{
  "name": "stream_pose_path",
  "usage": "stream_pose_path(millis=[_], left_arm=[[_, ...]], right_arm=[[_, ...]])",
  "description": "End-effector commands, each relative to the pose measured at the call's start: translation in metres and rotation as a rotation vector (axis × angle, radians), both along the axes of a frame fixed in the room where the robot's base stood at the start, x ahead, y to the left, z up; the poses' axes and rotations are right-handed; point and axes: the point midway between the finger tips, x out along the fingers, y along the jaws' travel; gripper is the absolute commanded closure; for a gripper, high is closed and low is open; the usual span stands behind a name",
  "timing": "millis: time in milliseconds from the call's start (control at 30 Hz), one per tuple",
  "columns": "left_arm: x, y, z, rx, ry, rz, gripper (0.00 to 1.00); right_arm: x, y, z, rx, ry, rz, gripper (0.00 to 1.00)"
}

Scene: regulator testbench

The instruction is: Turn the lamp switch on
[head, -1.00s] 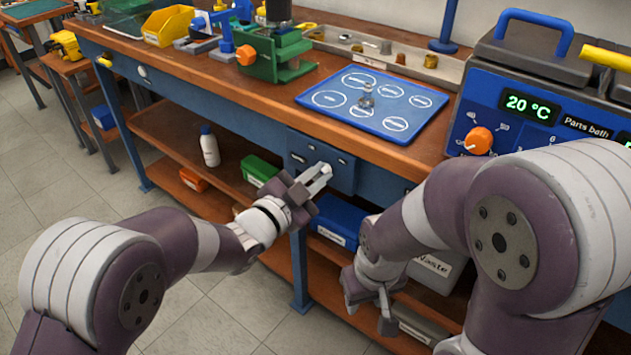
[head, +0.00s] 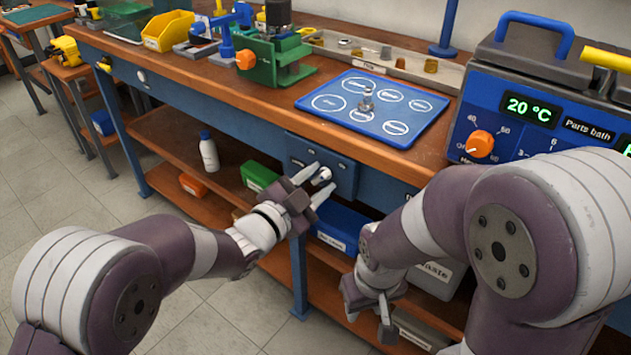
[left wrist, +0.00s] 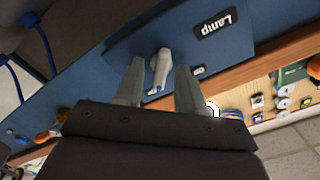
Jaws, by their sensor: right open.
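The lamp switch is a pale lever (left wrist: 160,70) on a blue panel (left wrist: 118,48) with a black "Lamp" label (left wrist: 213,25) in the left wrist view. In the head view the lever's rounded end (head: 323,176) shows in front of the panel under the bench edge. My left gripper (head: 319,181) is open, with one finger on each side of the lever; a gap shows between lever and fingers in the left wrist view (left wrist: 157,72). My right gripper (head: 366,318) is open and empty, low and in front of the bench's lower shelf.
Above the panel, the wooden bench top (head: 240,92) holds a blue mat (head: 420,128) and a green fixture (head: 285,62). A blue bath unit (head: 475,120) stands at right. A white bottle (head: 208,152) and bins, including a green one (head: 258,175), sit on the shelf below.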

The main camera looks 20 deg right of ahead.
Motion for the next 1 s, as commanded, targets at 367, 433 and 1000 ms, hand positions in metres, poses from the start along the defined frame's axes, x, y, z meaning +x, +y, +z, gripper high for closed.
stream_pose_path(millis=[367,433,1000], left_arm=[[-0.023,0.031,0.004,0.0,-0.001,0.004,0.61],[-0.035,0.046,0.004,0.0,0.0,0.003,0.61],[-0.078,0.1,0.0,0.0,0.0,0.0,0.61]], right_arm=[[0.0,0.0,0.011,0.0,0.0,0.0,0.57],[0.0,0.0,0.016,0.0,0.0,0.0,0.57],[0.0,0.0,0.026,0.0,0.0,0.0,0.57]])
